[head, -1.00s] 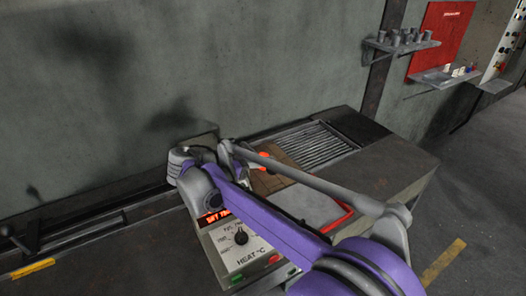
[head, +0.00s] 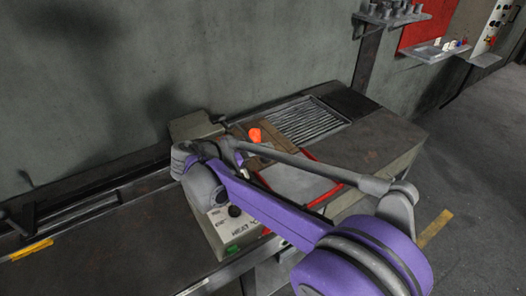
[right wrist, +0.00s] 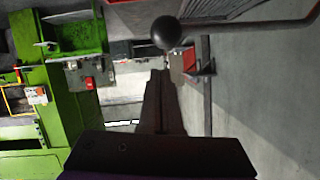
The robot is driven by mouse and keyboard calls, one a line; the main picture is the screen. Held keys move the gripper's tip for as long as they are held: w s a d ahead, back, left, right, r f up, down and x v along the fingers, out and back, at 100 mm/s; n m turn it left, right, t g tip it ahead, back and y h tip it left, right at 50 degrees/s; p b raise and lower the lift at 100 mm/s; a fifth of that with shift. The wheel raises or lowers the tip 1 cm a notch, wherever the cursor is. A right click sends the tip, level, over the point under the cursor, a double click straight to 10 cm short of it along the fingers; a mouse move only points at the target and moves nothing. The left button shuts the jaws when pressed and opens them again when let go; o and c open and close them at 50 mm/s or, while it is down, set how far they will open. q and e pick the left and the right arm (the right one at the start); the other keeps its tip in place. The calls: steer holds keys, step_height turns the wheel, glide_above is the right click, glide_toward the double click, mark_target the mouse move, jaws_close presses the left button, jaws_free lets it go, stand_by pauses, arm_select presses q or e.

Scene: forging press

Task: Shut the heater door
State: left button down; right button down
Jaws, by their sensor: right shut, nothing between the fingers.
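The heater (head: 222,232) is a box with a dial and lettering on its front, partly hidden behind my right arm. Its top shows a brown opening (head: 285,137) with a glowing orange piece (head: 255,135). A pale flat panel with a red bar (head: 325,197) lies in front of the opening; it may be the door, standing open. My right gripper (right wrist: 160,95) is shut and empty. In the right wrist view a black ball knob (right wrist: 166,32) on a thin rod appears just beyond its fingertips; I cannot tell if they touch. My left gripper is out of view.
A ribbed grey tray (head: 308,122) sits behind the opening on the bench top (head: 375,145). A wall shelf with cups (head: 395,14) is at the upper right. A green machine (right wrist: 60,120) fills the left of the right wrist view. The floor at the right is clear.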

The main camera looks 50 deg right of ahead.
steer(key=r+v, duration=0.1)
steer(key=v, duration=0.9)
steer(key=shift+s+r, duration=0.25)
steer(key=shift+r, duration=0.1)
steer(key=shift+a, duration=0.1)
